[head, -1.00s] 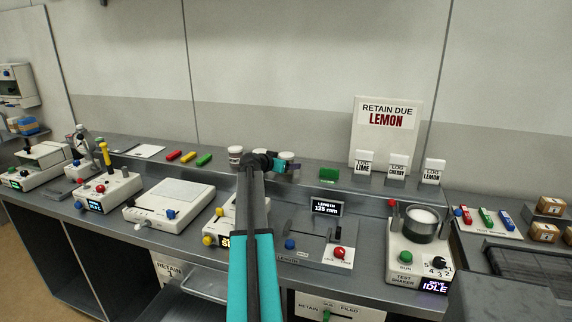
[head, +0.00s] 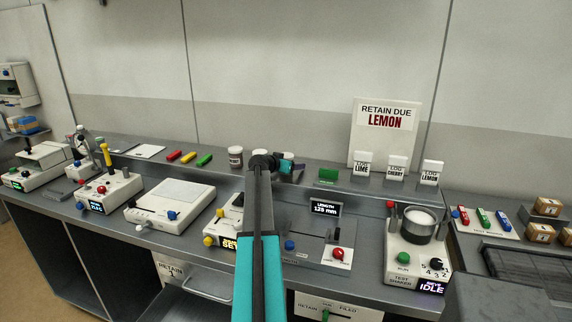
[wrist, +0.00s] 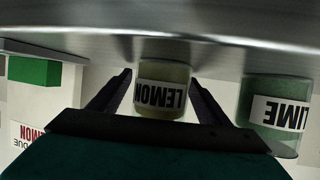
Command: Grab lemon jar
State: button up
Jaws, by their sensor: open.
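The lemon jar (wrist: 161,92) shows in the middle of the wrist view, its LEMON label upside down. My gripper (wrist: 160,80) is open, with one dark finger on each side of the jar in that picture. I cannot tell whether the fingers touch it or how far along it they reach. In the head view my gripper (head: 289,167) is at the back ledge, and the arm and gripper hide most of the jar there.
The lime jar (wrist: 274,113) stands close beside the lemon jar. Another jar (head: 235,157) stands further left on the ledge. The RETAIN DUE LEMON sign (head: 386,130) stands behind. Bench devices fill the front.

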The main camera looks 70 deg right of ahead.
aim_at(290, 156)
dwell(0.4)
jog(key=c, duration=1.3)
jog(key=shift+r, duration=0.25)
jog(key=shift+r+b, duration=0.75)
jog(key=shift+r, duration=0.7)
jog(key=s+a+b, duration=0.1)
jog(key=a, duration=0.4)
jog(key=a+r+b, duration=0.1)
jog(key=a, duration=0.4)
jog(key=s+a+b, duration=0.1)
jog(key=a, duration=0.4)
jog(key=shift+s+a+r+b, duration=0.35)
jog(key=shift+b, duration=0.05)
